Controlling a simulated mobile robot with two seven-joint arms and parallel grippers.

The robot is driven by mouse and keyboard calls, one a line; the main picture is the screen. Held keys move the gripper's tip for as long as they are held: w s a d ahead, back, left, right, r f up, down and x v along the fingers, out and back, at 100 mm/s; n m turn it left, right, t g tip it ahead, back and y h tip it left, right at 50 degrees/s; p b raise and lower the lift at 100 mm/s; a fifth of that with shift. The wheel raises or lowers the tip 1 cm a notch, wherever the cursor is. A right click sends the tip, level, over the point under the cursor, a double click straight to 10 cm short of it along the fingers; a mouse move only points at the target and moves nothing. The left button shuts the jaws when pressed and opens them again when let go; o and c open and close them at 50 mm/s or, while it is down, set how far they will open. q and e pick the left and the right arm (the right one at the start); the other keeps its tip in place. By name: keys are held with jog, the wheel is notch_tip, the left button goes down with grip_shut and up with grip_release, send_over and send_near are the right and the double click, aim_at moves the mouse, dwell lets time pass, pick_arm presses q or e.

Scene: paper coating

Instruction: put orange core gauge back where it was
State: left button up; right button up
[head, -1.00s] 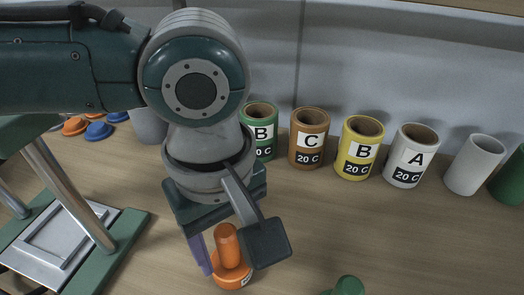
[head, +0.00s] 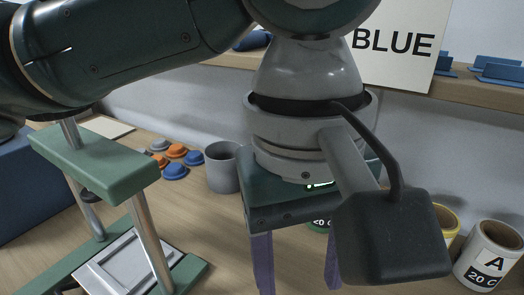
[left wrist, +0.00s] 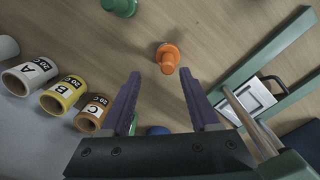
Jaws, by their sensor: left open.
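The orange core gauge (left wrist: 167,57) stands on the wooden table in the left wrist view, just beyond my left fingertips and apart from them. It is out of the head view. My left gripper (head: 297,268) hangs over the table in the head view, its purple fingers spread with nothing between them. In the left wrist view the open fingers (left wrist: 160,78) point toward the gauge. A green gauge (left wrist: 120,7) stands near that view's top edge. My right gripper is not in view.
Labelled cores, including a white A core (head: 489,262) and a brown C core (left wrist: 94,113), stand along the wall. A green-framed press (head: 110,165), a grey cup (head: 222,170) and several orange and blue caps (head: 176,151) are left. A BLUE sign (head: 395,45) is behind.

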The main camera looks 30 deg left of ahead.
pick_arm(q)
jog(key=s+d+f+m+t+h, duration=0.25)
jog(key=s+d+m+h, duration=0.2)
jog(key=m, duration=0.25)
jog(key=s+a+f+m+y, duration=0.1)
jog(key=s+a+f+y, duration=0.1)
jog(key=a, duration=0.5)
jog(key=s+a+f+m+y, duration=0.2)
jog(key=s+a, duration=0.3)
jog(key=a, duration=0.3)
jog(key=shift+a+t+y, duration=0.25)
jog(key=shift+t+y, duration=0.2)
jog(key=shift+y, duration=0.1)
jog(key=shift+f, duration=0.1)
